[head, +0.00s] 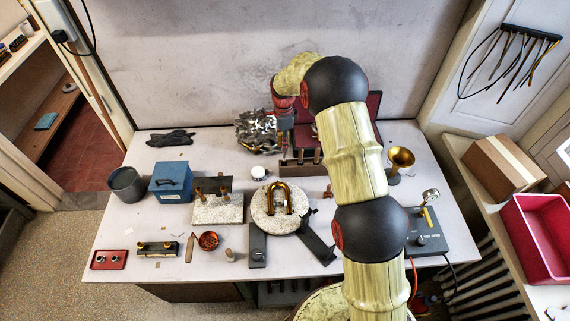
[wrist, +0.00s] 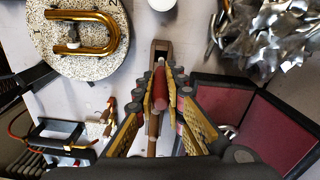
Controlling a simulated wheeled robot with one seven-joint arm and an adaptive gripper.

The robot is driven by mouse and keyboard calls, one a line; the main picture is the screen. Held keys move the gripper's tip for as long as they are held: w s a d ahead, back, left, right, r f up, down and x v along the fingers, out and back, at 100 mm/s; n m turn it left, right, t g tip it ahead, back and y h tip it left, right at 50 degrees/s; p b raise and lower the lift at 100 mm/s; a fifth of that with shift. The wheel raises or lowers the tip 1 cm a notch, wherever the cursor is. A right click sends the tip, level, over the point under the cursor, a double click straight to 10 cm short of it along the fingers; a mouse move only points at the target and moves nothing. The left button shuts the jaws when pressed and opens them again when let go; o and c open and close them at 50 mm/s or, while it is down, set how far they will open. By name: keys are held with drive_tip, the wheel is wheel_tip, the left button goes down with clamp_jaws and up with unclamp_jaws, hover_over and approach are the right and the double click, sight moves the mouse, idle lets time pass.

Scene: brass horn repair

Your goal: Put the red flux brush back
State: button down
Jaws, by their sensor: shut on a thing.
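The red flux brush (wrist: 160,88) shows its red part between the fingers of my gripper (wrist: 162,78) in the wrist view. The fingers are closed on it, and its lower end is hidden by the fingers. A brown wooden rack (wrist: 162,46) lies under the gripper, with an open slot at its far end. In the head view the rack (head: 298,170) stands near the back of the bench, in front of a dark red case, with brown handles upright in it. I cannot tell whether the brush touches the rack.
A pile of crumpled silver metal (head: 258,132) lies just left of the gripper. The open dark red case (wrist: 240,115) is close beside the rack. A round speckled stone (head: 258,222) with a brass U-tube (head: 290,204) and a small brass horn (head: 400,158) stand nearby.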

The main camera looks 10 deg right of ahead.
sight(284, 157)
wheel_tip(284, 157, down, 8)
drive_tip(key=shift+w+f, duration=0.1)
drive_tip(key=shift+f, duration=0.15)
drive_tip(key=shift+r, duration=0.1)
drive_tip(key=c, duration=2.3)
unclamp_jaws()
drive_tip(key=shift+f, duration=0.25)
drive_tip(key=o, duration=0.5)
drive_tip(key=shift+c, duration=0.2)
drive_tip(key=shift+r, duration=0.2)
